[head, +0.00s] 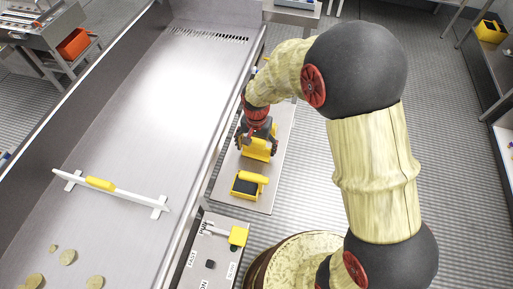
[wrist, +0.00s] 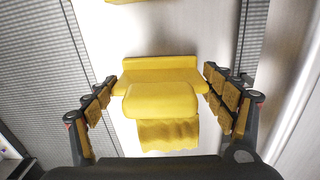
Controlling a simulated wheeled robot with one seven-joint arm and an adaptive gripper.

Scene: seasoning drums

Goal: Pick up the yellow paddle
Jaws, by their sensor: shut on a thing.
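The yellow paddle (wrist: 160,98), a wide yellow piece with a rounded front part and a rough-edged lower flap, fills the middle of the wrist view. My gripper (wrist: 160,85) has its padded fingers at its left and right ends and is shut on it. In the head view my gripper (head: 256,133) points down over the narrow grey shelf, with the yellow paddle (head: 257,151) below and between its fingers. Whether the paddle touches the shelf is unclear.
A second yellow piece with a dark face (head: 249,185) lies on the shelf (head: 262,203) just nearer. The long metal trough (head: 130,130) borders the shelf on the left. A control panel (head: 212,250) with a yellow-headed lever (head: 238,235) is nearer. Open floor (head: 310,170) lies right.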

